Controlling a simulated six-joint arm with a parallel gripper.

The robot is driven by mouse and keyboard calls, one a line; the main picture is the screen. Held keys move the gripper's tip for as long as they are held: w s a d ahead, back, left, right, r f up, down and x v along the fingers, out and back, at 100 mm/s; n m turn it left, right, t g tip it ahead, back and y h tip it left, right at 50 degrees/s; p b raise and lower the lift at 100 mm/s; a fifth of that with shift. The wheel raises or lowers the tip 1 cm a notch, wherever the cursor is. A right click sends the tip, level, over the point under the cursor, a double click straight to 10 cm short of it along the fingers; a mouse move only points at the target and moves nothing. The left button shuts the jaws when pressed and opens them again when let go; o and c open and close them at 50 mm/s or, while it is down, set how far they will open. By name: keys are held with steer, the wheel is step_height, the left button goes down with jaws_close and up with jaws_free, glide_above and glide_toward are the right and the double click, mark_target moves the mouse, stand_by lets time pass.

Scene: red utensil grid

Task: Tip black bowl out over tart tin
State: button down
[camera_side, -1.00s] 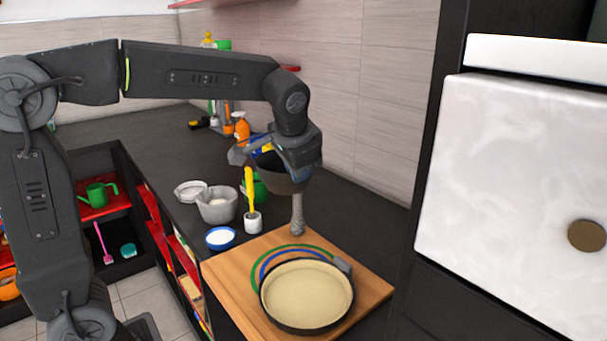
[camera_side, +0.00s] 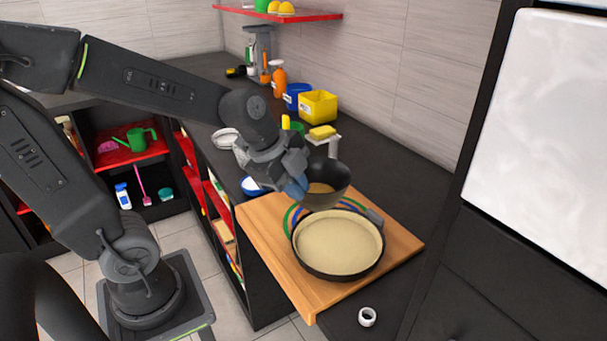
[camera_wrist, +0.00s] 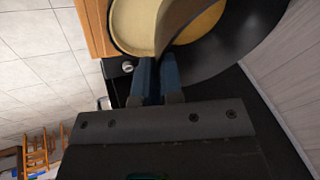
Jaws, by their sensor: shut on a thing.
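The black bowl (camera_side: 336,173) is held by my gripper (camera_side: 299,188) at its near left rim. It is above the far edge of the tart tin and looks tilted, with tan contents showing inside. In the wrist view the bowl (camera_wrist: 245,50) extends right of the finger tips (camera_wrist: 157,62) and covers part of the tin. The tart tin (camera_side: 338,278) is round and dark-walled, with a pale beige fill, and sits on a wooden board. The tin's beige inside also shows in the wrist view (camera_wrist: 133,22). I cannot tell whether anything is falling from the bowl.
The wooden board (camera_side: 290,283) lies at the counter's front edge. A blue-rimmed dish (camera_side: 252,187) is left of my gripper. A yellow box (camera_side: 318,106) and a blue tub (camera_side: 297,95) stand behind, by the wall.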

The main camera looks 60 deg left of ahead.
stand_by(0.4)
steer(key=shift+w+d+f+m+g+y, duration=0.1)
steer(key=shift+d+m+g+y, duration=0.2)
steer(key=shift+y, duration=0.65)
steer(key=shift+w+d+r+m+g+y, duration=0.15)
steer(key=shift+g+y, duration=0.2)
steer(key=shift+y, duration=0.55)
steer(key=shift+s+d+f+m+g+y, duration=0.1)
steer(key=shift+d+f+m+g+y, duration=0.2)
steer(key=shift+y, duration=0.65)
steer(key=shift+r, duration=0.15)
steer(key=shift+w+d+r+g+y, duration=0.15)
steer(key=shift+d+r+g+y, duration=0.15)
steer(key=shift+y, duration=0.35)
steer(key=shift+w+d+r+g+y, duration=0.15)
steer(key=shift+r+y, duration=0.15)
steer(key=shift+y, duration=0.35)
steer(key=shift+w+d+r+m+y, duration=0.1)
steer(key=shift+d+r+m+y, duration=0.15)
steer(key=shift+y, duration=0.3)
steer(key=shift+d+r+m+y, duration=0.1)
steer(key=shift+d+y, duration=0.2)
steer(key=shift+y, duration=0.25)
